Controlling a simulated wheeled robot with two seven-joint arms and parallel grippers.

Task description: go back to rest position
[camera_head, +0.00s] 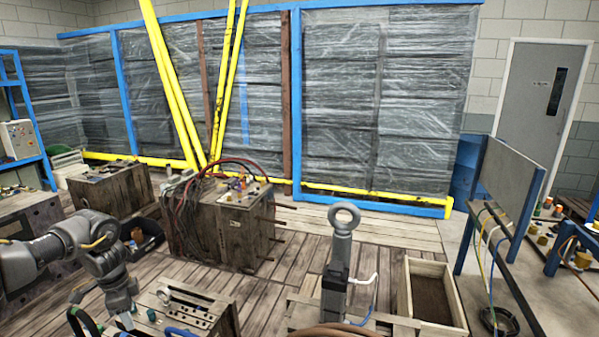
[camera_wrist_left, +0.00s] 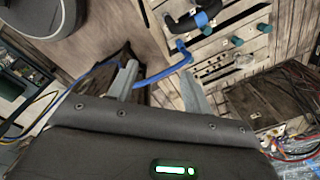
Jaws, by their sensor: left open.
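My left arm comes in from the left in the head view. Its gripper (camera_head: 124,320) points down over the near edge of a wooden mould block (camera_head: 215,312) with a slotted metal strip on top. In the left wrist view the two fingers (camera_wrist_left: 158,90) stand apart with no object gripped between them. A blue hose (camera_wrist_left: 162,72) passes close beyond the fingertips; I cannot tell whether it touches them. The block's side with teal plugs (camera_wrist_left: 237,41) lies beyond. My right gripper is not in view.
A wooden block with hoses and fittings (camera_head: 232,228) stands mid-floor. A grey post with a ring top (camera_head: 339,250) stands near an open wooden box (camera_head: 406,290). A black bin (camera_head: 148,240) sits beside my left wrist. Plank floor (camera_head: 300,262) is clear between.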

